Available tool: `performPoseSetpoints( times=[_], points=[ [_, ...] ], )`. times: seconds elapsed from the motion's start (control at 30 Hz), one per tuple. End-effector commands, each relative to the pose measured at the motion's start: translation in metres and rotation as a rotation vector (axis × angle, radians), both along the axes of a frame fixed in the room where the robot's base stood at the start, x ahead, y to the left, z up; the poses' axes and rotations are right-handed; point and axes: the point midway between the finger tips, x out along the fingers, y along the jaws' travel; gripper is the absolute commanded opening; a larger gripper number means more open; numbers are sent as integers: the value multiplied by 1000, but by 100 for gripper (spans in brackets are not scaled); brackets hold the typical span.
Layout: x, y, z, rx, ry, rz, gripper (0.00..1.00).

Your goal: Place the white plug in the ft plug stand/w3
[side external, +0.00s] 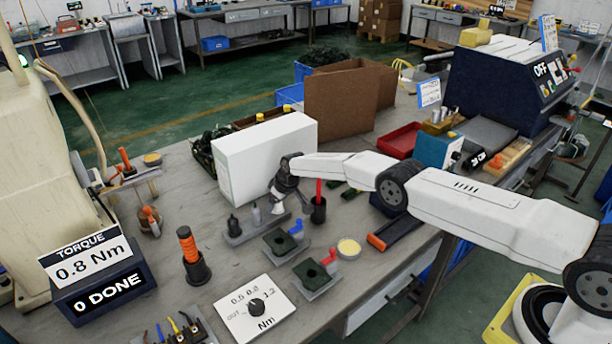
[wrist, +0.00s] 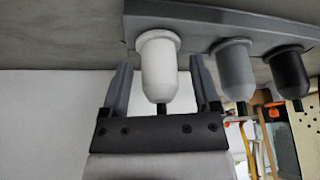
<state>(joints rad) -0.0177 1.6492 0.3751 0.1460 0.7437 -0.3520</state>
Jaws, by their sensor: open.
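The white plug (wrist: 158,72) stands in an end place of the grey plug stand (wrist: 205,20). In the wrist view my gripper (wrist: 161,62) is open, with one finger on each side of the white plug and a visible gap at each side. In the side view my gripper (side external: 279,197) points down over the right end of the stand (side external: 243,237), and the white plug (side external: 277,208) shows just below it. A grey plug (wrist: 236,70) and a black plug (wrist: 288,72) stand in the same row.
A large white box (side external: 262,160) stands close behind my gripper. A black cup with a red tool (side external: 318,208) is close at its right. Two dark-green fixtures (side external: 280,242) lie in front. An orange-handled tool (side external: 190,248) stands at the left.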

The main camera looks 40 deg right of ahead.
Motion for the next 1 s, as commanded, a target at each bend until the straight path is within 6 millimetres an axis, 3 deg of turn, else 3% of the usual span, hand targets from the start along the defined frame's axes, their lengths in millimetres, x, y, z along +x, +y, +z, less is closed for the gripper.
performPoseSetpoints(
  times=[0.67, 1.0],
  points=[
    [-10, -3, 27, 1, 0, 0, 79],
    [-19, -6, 50, 0, 0, -1, 79]
  ],
)
